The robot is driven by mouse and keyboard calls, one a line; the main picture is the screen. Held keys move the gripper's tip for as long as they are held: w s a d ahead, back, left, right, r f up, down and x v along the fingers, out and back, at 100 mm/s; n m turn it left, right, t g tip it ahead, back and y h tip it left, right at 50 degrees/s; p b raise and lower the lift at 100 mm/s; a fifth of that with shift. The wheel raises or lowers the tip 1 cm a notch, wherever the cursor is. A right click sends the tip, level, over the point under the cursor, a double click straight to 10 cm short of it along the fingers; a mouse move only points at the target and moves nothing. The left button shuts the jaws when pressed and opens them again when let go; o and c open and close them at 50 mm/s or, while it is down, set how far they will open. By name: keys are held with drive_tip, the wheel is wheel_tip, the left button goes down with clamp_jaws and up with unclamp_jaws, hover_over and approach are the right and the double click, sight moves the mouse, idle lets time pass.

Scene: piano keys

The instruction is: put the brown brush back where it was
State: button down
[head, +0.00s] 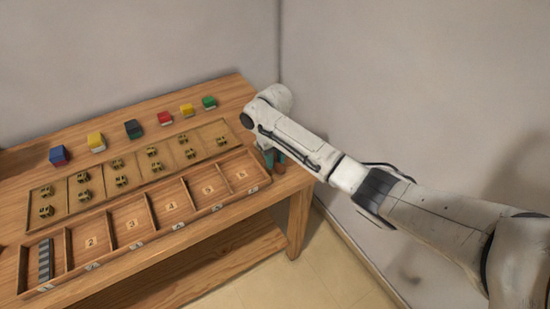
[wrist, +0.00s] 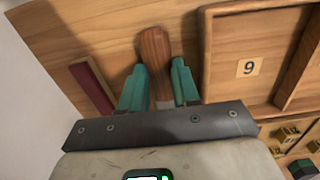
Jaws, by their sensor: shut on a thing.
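The brown brush (wrist: 155,52) shows in the wrist view, its wooden end pointing away from my palm. My gripper (wrist: 159,82) has teal fingers on both sides of it and is shut on it. The brush's other end is hidden by the gripper. Whether the brush touches the table top is hard to tell. In the head view my gripper (head: 272,158) is at the table's right end, just beyond the right end of the numbered tray (head: 152,195); my arm hides most of it and the brush.
A dark red strip (wrist: 92,86) lies on the table beside my gripper. A striped grey-black thing (head: 45,262) sits in the tray's leftmost compartment; the others look empty. Behind is a flat tray (head: 62,192) with small brass-coloured pieces, then a row of coloured blocks (head: 133,129). Walls stand close behind.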

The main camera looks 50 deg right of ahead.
sight(275, 161)
drive_tip(key=c, duration=0.8)
unclamp_jaws()
